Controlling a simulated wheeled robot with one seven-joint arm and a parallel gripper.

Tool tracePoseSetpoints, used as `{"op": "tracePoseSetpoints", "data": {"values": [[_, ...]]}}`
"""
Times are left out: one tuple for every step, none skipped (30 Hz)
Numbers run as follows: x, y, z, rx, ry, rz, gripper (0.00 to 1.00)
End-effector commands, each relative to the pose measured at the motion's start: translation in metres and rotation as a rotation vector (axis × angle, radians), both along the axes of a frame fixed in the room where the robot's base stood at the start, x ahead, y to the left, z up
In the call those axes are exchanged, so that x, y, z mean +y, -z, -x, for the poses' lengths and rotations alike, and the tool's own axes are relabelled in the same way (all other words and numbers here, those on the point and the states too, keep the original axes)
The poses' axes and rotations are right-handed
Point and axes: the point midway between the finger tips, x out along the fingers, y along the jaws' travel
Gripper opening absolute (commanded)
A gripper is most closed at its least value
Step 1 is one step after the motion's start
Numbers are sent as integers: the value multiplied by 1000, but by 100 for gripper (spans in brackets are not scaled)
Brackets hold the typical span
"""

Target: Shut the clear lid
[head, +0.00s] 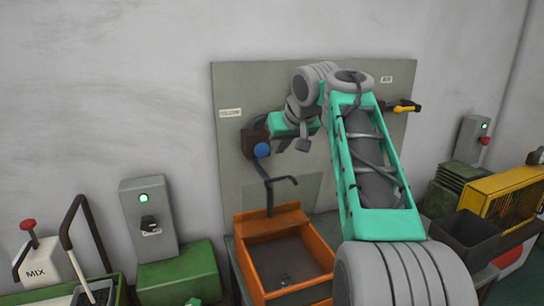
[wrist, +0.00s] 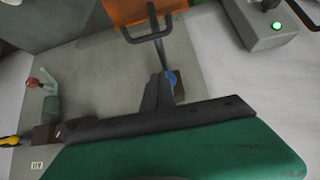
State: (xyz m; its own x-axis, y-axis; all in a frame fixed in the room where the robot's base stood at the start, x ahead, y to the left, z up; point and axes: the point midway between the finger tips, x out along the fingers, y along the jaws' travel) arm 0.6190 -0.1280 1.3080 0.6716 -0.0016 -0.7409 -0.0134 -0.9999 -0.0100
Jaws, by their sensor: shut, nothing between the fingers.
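An orange open-topped box (head: 262,262) stands below the grey panel, and its orange edge shows at the top of the wrist view (wrist: 130,12). A faint see-through rectangle (head: 305,190) stands upright behind it and looks like the clear lid, raised; its outline is hard to make out. A dark bent handle (head: 269,195) rises in front of it and also shows in the wrist view (wrist: 152,37). My gripper (head: 294,146) is shut and empty, above the box near the panel. Its dark fingers (wrist: 158,94) point toward the handle in the wrist view.
A blue knob (head: 262,150) on a dark brown mount is left of my gripper. A yellow-handled valve (head: 405,108) is at the panel's right. A grey switch box (head: 150,218) stands left, and a dark bin (head: 470,238) stands right.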

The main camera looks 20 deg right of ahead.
Motion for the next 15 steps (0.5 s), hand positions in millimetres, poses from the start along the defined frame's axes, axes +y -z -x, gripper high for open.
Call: {"op": "tracePoseSetpoints", "data": {"values": [[-2,1,-2,-2,1,2,0],[-3,3,-4,-2,1,2,0],[-4,7,-7,-1,2,2,0],[-5,10,-9,-1,4,0,0],[-5,14,-12,-1,6,0,0],[-6,20,-17,-1,6,1,0],[-7,24,-21,-1,8,0,0],[-7,29,-25,0,9,0,0],[-8,36,-31,0,8,0,0],[-8,40,-36,0,11,0,0],[-8,45,-40,0,8,0,0],[-7,51,-46,-1,9,0,0],[-7,56,-51,0,8,0,0],[-7,61,-55,1,8,0,0],[-7,66,-61,-1,8,0,0]]}}
